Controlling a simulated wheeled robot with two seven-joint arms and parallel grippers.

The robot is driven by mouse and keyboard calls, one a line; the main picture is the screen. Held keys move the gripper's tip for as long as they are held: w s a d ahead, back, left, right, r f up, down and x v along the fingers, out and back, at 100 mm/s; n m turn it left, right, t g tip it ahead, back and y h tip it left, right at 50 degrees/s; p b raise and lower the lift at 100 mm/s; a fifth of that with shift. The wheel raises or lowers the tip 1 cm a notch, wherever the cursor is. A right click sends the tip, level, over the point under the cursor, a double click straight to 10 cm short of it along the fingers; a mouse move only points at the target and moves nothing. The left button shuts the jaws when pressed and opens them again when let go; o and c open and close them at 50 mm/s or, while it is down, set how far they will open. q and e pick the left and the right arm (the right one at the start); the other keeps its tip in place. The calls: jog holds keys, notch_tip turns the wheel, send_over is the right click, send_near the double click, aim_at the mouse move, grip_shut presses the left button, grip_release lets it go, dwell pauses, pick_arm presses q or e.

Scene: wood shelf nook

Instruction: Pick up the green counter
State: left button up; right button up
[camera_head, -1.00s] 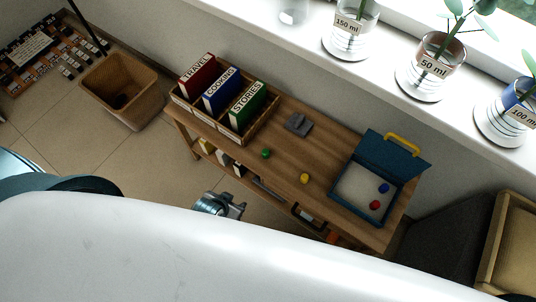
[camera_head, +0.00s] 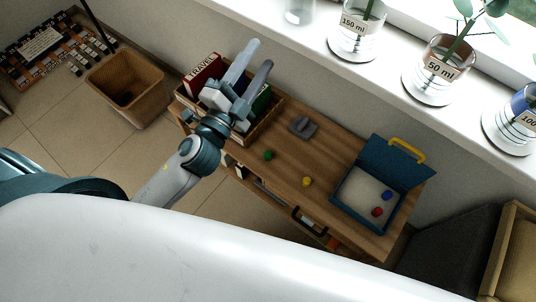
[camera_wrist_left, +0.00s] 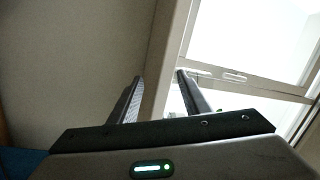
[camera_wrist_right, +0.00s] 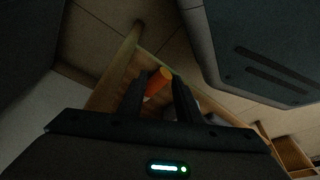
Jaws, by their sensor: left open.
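The green counter (camera_head: 268,155) is a small round piece on the wooden table top, near its front edge and right of the book box. My left gripper (camera_head: 257,57) is raised in front of the books, up and left of the green counter, with its fingers apart. In the left wrist view, the left gripper (camera_wrist_left: 159,77) points at wall and window with nothing between its fingers. My right gripper (camera_wrist_right: 158,90) shows only in its wrist view. Its fingers are apart, and an orange cylinder (camera_wrist_right: 158,80) shows between or beyond them.
A yellow counter (camera_head: 307,182) lies right of the green one. A grey object (camera_head: 302,126) sits behind them. An open blue case (camera_head: 398,163) holds red and blue counters. The book box (camera_head: 263,126) stands at the left end. Glass jars line the window sill above.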

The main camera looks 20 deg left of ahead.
pick_arm(q)
jog(key=s+d+r+m+g+h, duration=0.2)
jog(key=d+m+g+h, duration=0.1)
jog(key=d+m+h, duration=0.4)
jog(key=s+d+r+m+g+h, duration=0.25)
jog(key=d+m+h, duration=0.25)
jog(key=m, duration=0.4)
jog(key=s+d+f+m+g, duration=0.3)
jog(key=d+f+m+g, duration=0.1)
jog(key=f+m+g, duration=0.5)
jog(key=a+f+m+g+y, duration=0.3)
jog(key=a+f+m+y, duration=0.3)
jog(key=f, duration=0.5)
jog(key=w+a+f+m+y, duration=0.2)
jog(key=a+f+y, duration=0.4)
jog(key=a, duration=0.6)
jog(key=shift+a+f+g, duration=0.35)
jog(key=shift+a+f, duration=0.05)
jog(key=shift+f, duration=0.1)
jog(key=shift+d+f, duration=0.1)
